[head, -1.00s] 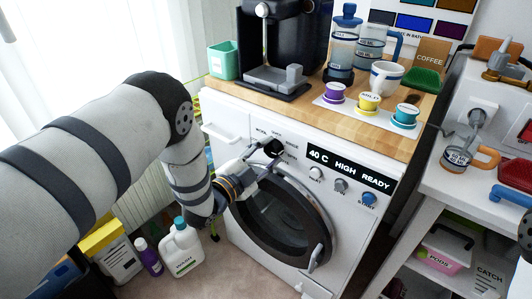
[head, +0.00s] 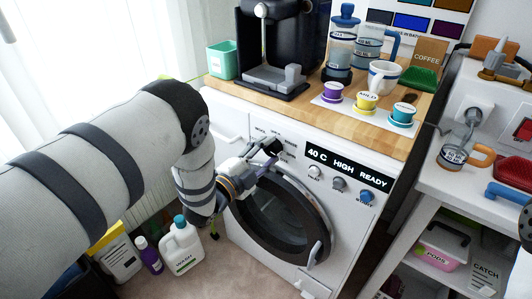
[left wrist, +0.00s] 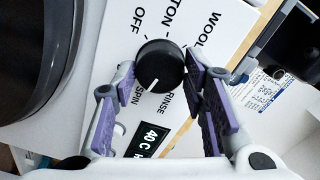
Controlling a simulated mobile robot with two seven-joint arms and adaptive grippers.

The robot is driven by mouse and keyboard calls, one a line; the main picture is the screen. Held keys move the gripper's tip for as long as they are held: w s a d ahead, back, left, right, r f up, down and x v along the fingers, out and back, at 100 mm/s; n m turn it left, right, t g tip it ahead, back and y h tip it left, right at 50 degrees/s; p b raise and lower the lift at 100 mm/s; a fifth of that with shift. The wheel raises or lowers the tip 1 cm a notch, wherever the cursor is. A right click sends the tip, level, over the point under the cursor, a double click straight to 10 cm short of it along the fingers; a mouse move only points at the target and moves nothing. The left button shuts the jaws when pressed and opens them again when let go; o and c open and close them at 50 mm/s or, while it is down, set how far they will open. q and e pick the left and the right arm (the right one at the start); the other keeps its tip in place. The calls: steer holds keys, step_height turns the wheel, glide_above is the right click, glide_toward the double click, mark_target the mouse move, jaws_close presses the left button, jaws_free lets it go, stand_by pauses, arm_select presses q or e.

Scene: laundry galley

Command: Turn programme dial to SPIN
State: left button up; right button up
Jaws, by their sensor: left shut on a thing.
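The washing machine's black programme dial (left wrist: 160,65) sits on its white front panel, with printed labels OFF, WOOL, RINSE and SPIN around it. A white pointer line on the dial points between SPIN and RINSE. My left gripper (left wrist: 159,62) is shut on the dial, with one purple-padded finger on each side of it. My right gripper is not in view.
The display (head: 347,168) reads 40 C HIGH READY, with small knobs below it. The round door (head: 281,226) is shut below the gripper. A wooden worktop (head: 300,106) above carries a coffee machine (head: 275,50) and cups. Bottles (head: 182,246) stand on the floor left of the washer.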

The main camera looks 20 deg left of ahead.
arm_select(q)
steer(key=o, duration=1.1)
steer(key=shift+w+r, duration=0.1)
steer(key=shift+r, duration=0.1)
steer(key=shift+o, duration=0.2)
steer(key=shift+f, duration=0.1)
steer(key=shift+s+a, duration=0.1)
steer(key=shift+s, duration=0.2)
steer(key=v, duration=1.1)
steer(key=shift+s, duration=0.25)
